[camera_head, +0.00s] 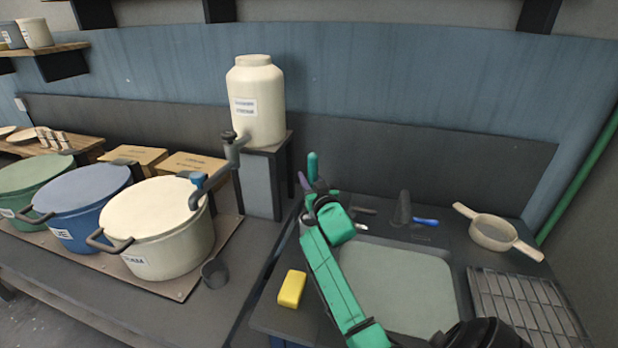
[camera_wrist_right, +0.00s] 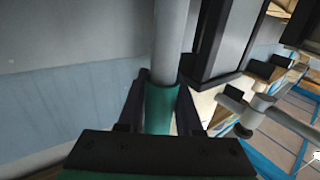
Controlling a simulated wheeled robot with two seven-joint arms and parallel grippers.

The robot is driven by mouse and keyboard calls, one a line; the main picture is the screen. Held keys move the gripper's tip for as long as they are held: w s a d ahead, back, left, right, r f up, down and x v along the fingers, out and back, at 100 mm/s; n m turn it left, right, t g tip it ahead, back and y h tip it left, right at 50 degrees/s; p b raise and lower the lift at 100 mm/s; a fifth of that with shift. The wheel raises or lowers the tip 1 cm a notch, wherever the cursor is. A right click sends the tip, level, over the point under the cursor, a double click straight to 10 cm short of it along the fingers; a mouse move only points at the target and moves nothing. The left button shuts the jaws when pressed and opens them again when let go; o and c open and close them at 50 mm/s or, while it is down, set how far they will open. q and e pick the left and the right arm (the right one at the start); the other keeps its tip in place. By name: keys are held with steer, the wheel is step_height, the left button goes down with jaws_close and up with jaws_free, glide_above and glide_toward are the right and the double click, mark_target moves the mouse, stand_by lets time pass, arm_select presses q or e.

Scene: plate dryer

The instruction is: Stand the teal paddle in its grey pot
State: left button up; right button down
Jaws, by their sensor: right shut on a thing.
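My right gripper (camera_head: 316,194) is shut on the teal paddle (camera_head: 312,167). The paddle's teal end stands up above the gripper in the head view. In the right wrist view the teal grip (camera_wrist_right: 160,108) lies between the two fingers (camera_wrist_right: 160,112), and a grey shaft runs on from it. The paddle's lower part is hidden in the head view. A small light grey edge (camera_head: 304,222) shows left of the gripper, perhaps the pot; my arm hides most of it. I cannot tell whether the paddle is inside it. My left gripper is not in view.
A yellow sponge (camera_head: 291,288) lies left of my arm. The sink basin (camera_head: 400,285) is to the right, with a strainer (camera_head: 493,232) and rack (camera_head: 525,305) beyond. A tap (camera_head: 215,178) and cream pot (camera_head: 160,215) are left.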

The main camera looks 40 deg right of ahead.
steer(key=c, duration=0.6)
jaws_free()
steer(key=shift+f, duration=0.1)
steer(key=shift+r, duration=0.3)
steer(key=b+v, duration=0.2)
steer(key=v, duration=1)
steer(key=shift+s+f, duration=0.1)
